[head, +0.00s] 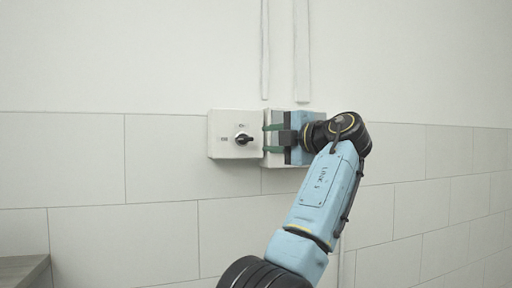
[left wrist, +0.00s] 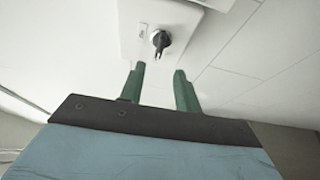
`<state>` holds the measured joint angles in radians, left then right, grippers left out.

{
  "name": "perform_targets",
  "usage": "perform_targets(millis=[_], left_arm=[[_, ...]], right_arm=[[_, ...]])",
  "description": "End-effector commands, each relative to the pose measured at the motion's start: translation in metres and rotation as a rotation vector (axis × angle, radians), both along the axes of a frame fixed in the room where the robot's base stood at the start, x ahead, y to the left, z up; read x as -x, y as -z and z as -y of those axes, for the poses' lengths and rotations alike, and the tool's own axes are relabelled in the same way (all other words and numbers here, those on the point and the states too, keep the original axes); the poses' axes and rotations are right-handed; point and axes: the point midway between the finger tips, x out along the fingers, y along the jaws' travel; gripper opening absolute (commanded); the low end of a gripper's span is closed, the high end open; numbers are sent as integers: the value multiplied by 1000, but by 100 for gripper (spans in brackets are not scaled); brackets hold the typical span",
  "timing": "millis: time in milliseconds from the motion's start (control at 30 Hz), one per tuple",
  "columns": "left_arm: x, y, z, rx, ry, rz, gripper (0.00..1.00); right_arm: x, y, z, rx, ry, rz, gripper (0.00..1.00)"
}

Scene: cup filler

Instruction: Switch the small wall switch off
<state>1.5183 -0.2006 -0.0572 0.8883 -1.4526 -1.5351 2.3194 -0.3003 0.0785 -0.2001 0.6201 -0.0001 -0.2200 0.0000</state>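In the head view, a pale switch box (head: 226,148) with a black rotary knob (head: 243,138) is on the wall. The knob's handle looks roughly level. A second pale box (head: 270,161) beside it on the right is mostly hidden behind my left gripper (head: 272,139). The gripper's green fingers are apart, one above the other, and point left. In the left wrist view the open fingers (left wrist: 160,87) have nothing between them. A box (left wrist: 186,54) with a black knob (left wrist: 161,41) lies beyond the tips. I cannot tell which box this is. My right gripper is out of view.
Two vertical conduits (head: 301,50) run up the wall above the second box. The wall is plain above and tiled below. A grey-brown surface (head: 22,270) shows at the lower left. The wall left of the boxes is clear.

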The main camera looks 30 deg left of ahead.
Motion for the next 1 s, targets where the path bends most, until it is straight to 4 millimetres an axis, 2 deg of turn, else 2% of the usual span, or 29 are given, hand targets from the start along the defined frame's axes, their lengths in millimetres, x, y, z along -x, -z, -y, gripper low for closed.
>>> perform_targets(millis=[100,300,833,933,1000], left_arm=[[7,1,21,0,1,0,33],[12,0,37,0,-1,1,33],[12,1,38,-1,0,-5,33],[1,20,37,-12,20,-60,33],[-14,48,36,-29,53,-146,33]], right_arm=[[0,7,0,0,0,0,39],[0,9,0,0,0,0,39],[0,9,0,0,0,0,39],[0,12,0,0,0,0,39],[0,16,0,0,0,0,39]])
